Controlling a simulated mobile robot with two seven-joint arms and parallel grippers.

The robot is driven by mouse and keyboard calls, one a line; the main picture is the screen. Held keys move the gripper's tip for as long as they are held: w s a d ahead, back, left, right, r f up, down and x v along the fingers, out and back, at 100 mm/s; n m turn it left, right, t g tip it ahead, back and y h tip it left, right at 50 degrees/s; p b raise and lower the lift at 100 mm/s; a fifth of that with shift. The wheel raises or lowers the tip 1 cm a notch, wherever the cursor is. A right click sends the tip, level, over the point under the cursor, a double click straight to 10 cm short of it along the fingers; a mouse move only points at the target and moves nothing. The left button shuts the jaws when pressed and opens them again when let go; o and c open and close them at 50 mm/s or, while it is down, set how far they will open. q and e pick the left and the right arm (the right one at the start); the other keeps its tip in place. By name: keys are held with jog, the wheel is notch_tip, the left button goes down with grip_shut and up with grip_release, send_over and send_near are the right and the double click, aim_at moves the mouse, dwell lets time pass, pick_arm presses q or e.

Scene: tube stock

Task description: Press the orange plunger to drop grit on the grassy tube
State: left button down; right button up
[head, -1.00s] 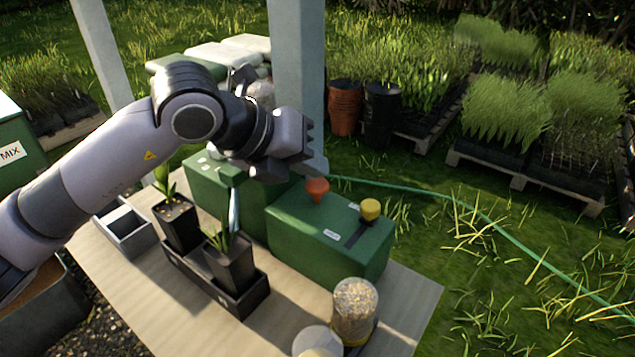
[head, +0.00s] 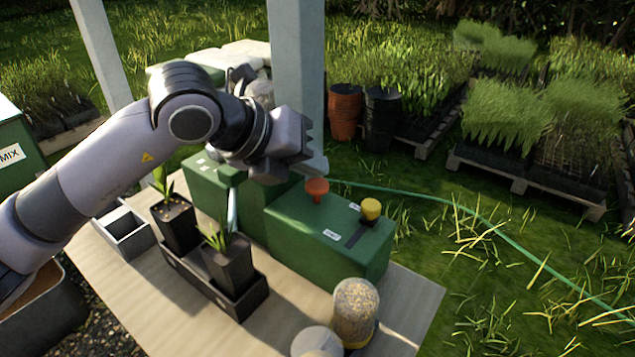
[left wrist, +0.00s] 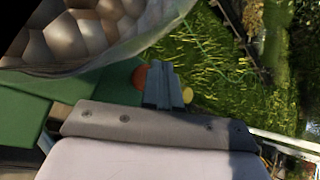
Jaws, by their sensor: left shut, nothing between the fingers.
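The orange plunger (head: 317,187) stands up from the green dispenser box (head: 330,240), beside a yellow knob (head: 371,208). My left gripper (head: 306,136) is shut and empty, up and left of the plunger in the head view, apart from it. In the left wrist view the shut fingers (left wrist: 163,85) partly cover the orange plunger (left wrist: 140,77). A black square tube with thin grassy leaves (head: 230,265) stands in the front of a dark rack (head: 248,303). Another black tube with broader leaves (head: 180,225) stands behind it. My right gripper is not in view.
A clear container of pebbles (left wrist: 85,35) is close to my gripper in the left wrist view. A grit-filled jar (head: 355,305) stands at the table's front right. A grey post (head: 298,75) rises behind my gripper. A grey divided tray (head: 127,232) sits left of the rack.

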aim_at(310, 186)
pick_arm(q)
jog(key=shift+s+f+g, duration=0.15)
jog(key=shift+f, duration=0.6)
jog(key=shift+s+f+g, duration=0.15)
jog(key=shift+f, duration=0.55)
jog(key=shift+a+r, duration=0.1)
jog(key=shift+r, duration=0.25)
jog(key=shift+s, duration=0.1)
jog(key=shift+w+r+p, duration=0.2)
jog(key=shift+r+p, duration=1.05)
jog(key=shift+r, duration=1.5)
jog(key=shift+r, duration=0.1)
